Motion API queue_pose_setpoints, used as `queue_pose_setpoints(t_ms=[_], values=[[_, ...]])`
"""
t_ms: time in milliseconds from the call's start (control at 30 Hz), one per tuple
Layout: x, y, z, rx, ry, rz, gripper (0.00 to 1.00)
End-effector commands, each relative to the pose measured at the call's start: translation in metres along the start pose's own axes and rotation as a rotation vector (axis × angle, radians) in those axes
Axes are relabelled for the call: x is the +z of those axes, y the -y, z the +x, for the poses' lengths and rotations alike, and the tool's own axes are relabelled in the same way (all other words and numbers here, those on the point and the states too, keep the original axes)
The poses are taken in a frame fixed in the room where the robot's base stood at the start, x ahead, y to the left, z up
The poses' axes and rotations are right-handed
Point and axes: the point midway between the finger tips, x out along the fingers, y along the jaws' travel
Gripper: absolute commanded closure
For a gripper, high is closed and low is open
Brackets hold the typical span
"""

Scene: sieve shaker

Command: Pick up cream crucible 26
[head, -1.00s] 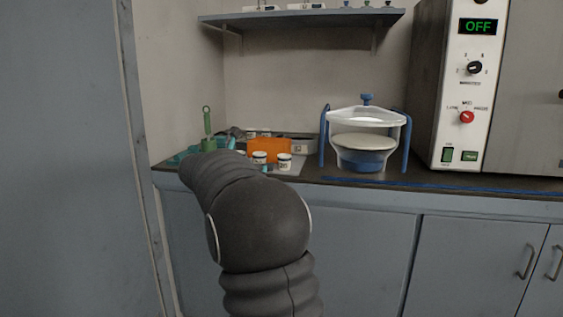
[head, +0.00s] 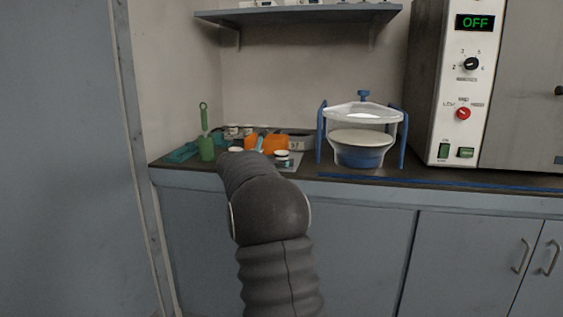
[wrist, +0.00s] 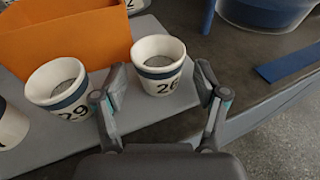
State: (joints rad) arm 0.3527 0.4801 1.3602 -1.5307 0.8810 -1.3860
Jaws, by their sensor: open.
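Cream crucible 26 (wrist: 159,66) is a small cream cup with a dark blue band and the number 26, standing upright on a grey tray (wrist: 150,110). It holds grey material. My gripper (wrist: 162,92) is open in the wrist view, with one finger on each side of the crucible's near part; I cannot tell whether either touches it. Crucible 29 (wrist: 58,84) stands just left of my left finger. In the head view a white cup (head: 282,156) shows past my arm, its number too small to read.
An orange box (wrist: 66,34) stands behind crucible 29. Another cream cup (wrist: 10,124) is at the left edge. A blue-based glass vessel (head: 361,137) stands right of the tray, with a large machine (head: 465,90) farther right.

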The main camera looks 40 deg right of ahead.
Motion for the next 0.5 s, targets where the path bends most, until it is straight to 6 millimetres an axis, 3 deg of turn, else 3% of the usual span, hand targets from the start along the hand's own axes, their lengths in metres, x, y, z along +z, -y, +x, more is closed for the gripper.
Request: queue_pose_setpoints(t_ms=[100, 333, 367, 500], values=[[0.0007, -0.0006, 0.0136, 0.000, 0.000, 0.000, 0.28], [0.0010, -0.0006, 0.0158, 0.001, 0.001, 0.000, 0.28], [0.0009, -0.0006, 0.0158, 0.001, 0.001, 0.001, 0.33], [0.0008, -0.0007, 0.0157, 0.001, 0.001, 0.000, 0.68]])
